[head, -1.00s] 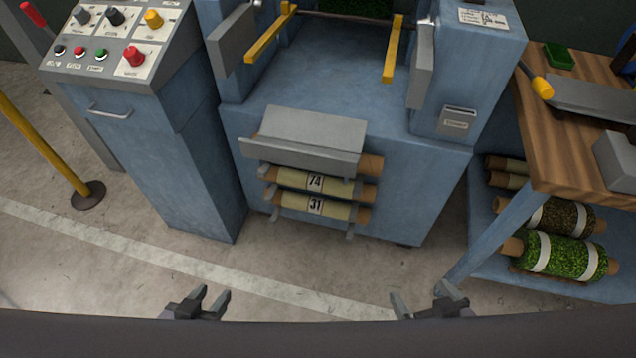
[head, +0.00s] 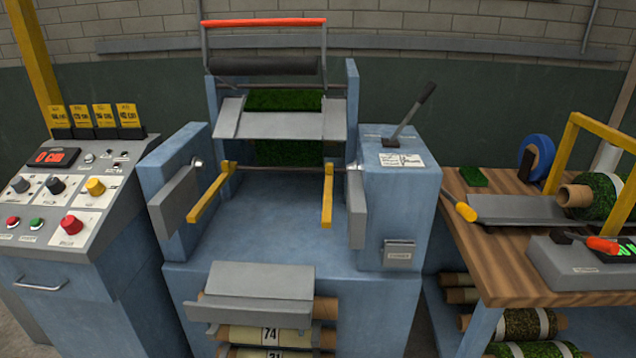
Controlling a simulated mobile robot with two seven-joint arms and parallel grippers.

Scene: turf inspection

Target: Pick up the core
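Several cardboard cores lie level in a rack on the front of the blue machine (head: 230,290). The top core (head: 326,308) is mostly hidden under a grey sloped flap (head: 260,280), with its brown end sticking out at the right. Below it is a core with a pale wrap and a label reading 74 (head: 240,333). Under that, a core labelled 31 (head: 245,353) is cut off by the bottom edge of the head view. Neither of my grippers shows in the head view now.
A control console (head: 70,200) with knobs stands at the left. Yellow arms (head: 327,195) and a lever (head: 413,110) are on the machine. At the right, a wooden bench (head: 500,250) holds a turf roll (head: 598,195) and a scale (head: 580,265), with more rolls on the shelf below.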

